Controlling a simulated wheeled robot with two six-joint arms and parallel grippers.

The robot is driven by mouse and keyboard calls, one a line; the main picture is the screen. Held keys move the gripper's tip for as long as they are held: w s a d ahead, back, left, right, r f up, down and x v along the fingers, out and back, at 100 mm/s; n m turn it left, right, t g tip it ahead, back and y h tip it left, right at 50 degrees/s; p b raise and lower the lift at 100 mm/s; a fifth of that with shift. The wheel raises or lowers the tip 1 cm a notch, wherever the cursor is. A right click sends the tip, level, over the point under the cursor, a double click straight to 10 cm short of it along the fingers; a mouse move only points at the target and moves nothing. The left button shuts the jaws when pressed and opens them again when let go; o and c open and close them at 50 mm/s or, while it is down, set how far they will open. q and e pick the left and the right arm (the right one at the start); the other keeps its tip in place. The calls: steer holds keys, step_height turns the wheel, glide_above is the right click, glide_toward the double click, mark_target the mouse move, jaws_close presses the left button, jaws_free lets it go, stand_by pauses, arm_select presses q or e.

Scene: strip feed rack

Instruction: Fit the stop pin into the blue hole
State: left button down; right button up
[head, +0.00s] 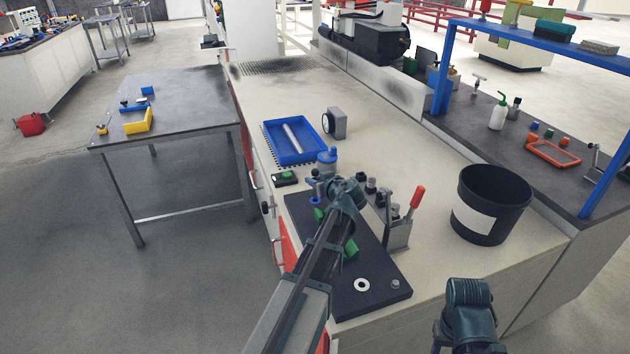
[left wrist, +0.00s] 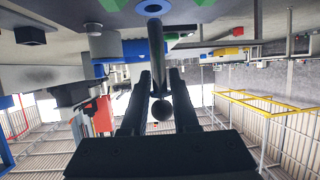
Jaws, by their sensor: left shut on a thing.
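The stop pin (left wrist: 156,55) is a dark grey shaft with a round ball end, seen in the left wrist view. My left gripper (left wrist: 160,82) is shut on it, with the ball on the near side of the fingers. The blue hole (left wrist: 152,7) is a blue ring at the top edge of that view, and the pin's far end lines up close to it. I cannot tell whether they touch. In the head view the blue hole (head: 315,200) is on the dark plate (head: 382,301), just left of my left wrist. My right arm shows at bottom right; its fingers do not show.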

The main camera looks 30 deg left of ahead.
arm_select(q)
steer(key=shift+f+b, duration=1.8)
stand_by(0.4)
steer(key=c, duration=0.6)
jaws_free()
steer(key=p+v, duration=0.5)
steer(key=v, duration=0.8)
steer(key=shift+r, duration=0.15)
steer(key=shift+s+d, duration=0.25)
steer(key=shift+d, duration=0.05)
